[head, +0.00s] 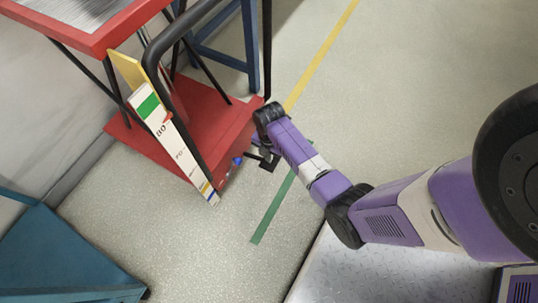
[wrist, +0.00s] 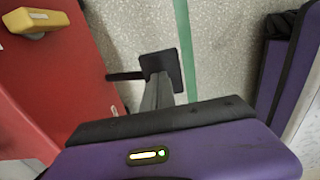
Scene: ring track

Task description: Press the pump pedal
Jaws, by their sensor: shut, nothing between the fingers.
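The pump pedal (head: 269,163) is a small black plate low beside the red lift cart, above the grey floor. In the wrist view the black pedal plate (wrist: 177,63) sits on a dark bar that runs left to the cart's red base. My gripper (head: 264,153) is small and partly hidden by my arm in the head view. In the wrist view my gripper (wrist: 158,84) is shut and empty, its grey fingers pointing at the pedal and overlapping it. I cannot tell whether the fingertips touch the plate.
The red cart base (head: 140,133) has a black handle frame (head: 157,72) and a white scale board (head: 172,140) close to my gripper. A yellow piece (wrist: 40,20) lies on red in the wrist view. A green floor stripe (head: 270,212) runs past the pedal.

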